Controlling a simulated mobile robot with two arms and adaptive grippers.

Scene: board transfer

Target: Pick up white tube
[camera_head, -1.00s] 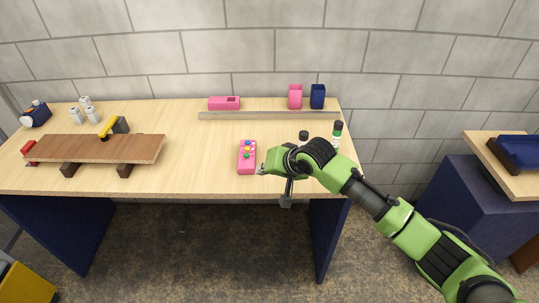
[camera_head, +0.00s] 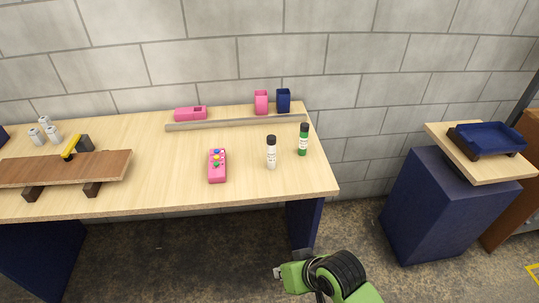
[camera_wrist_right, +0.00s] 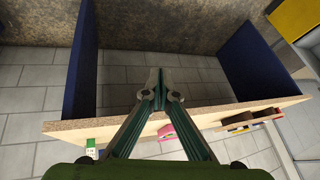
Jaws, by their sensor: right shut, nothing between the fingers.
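The white tube (camera_head: 271,152) has a dark cap and stands upright near the right front of the wooden table (camera_head: 140,200). A green tube (camera_head: 303,140) with a dark cap stands upright just right of it and a little farther back. My right gripper (camera_head: 279,272) is in front of the table, below its front edge in the picture and well apart from the white tube. In the right wrist view the fingers (camera_wrist_right: 158,88) meet at their tips, shut with nothing between them. My left gripper is out of view.
A pink box with coloured buttons (camera_head: 217,166) lies left of the white tube. A grey bar (camera_head: 235,122) lies behind, with pink and blue holders (camera_head: 283,100) beyond. A brown board (camera_head: 70,168) is at left. A blue tray (camera_head: 488,138) sits on a right-hand stand.

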